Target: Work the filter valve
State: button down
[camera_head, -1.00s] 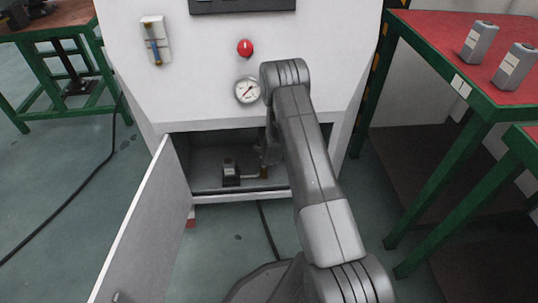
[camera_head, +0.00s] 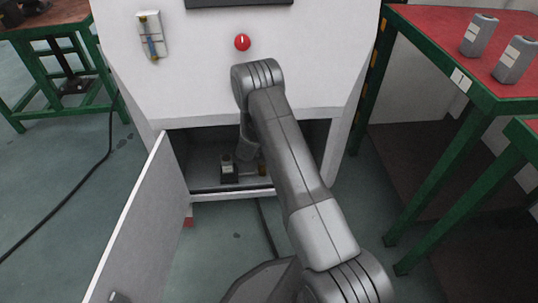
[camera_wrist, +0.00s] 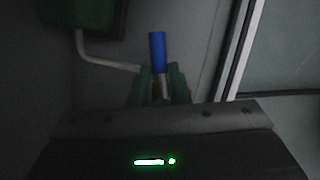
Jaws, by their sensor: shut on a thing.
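In the wrist view, the filter valve's blue handle (camera_wrist: 157,48) stands upright between the two fingers of my gripper (camera_wrist: 162,78). The gripper is shut on the valve's lever, with the blue end showing beyond the fingertips. A light pipe (camera_wrist: 104,62) runs from a dark green box (camera_wrist: 88,14) to the valve. The valve body is hidden. In the head view, my arm reaches into the open lower compartment of the white generator cabinet (camera_head: 205,95). My fingers and the blue handle cannot be made out there.
The cabinet door (camera_head: 135,225) stands open at the left. A small dark unit (camera_head: 229,172) sits on the compartment floor. A red button (camera_head: 242,42) is above my arm. A red-topped green table (camera_head: 440,35) with grey canisters (camera_head: 479,35) stands at the right.

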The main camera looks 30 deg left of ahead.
jog(key=shift+s+d+m+h, duration=0.2)
jog(key=shift+m+h, duration=0.15)
jog(key=shift+m, duration=0.4)
jog(key=shift+s+d+m+h, duration=0.15)
jog(key=shift+m+h, duration=0.2)
jog(key=shift+m, duration=0.4)
jog(key=shift+g, duration=0.3)
jog(key=c, duration=1.4)
grip_release()
jog(key=shift+o, duration=0.2)
jog(key=s+a+p, duration=0.1)
jog(key=s+a, duration=0.1)
jog(key=s, duration=0.3)
jog(key=s+a+r+p, duration=0.1)
jog(key=s+a+p, duration=0.1)
jog(key=s, duration=0.4)
jog(key=shift+a, duration=0.75)
jog(key=shift+r, duration=0.1)
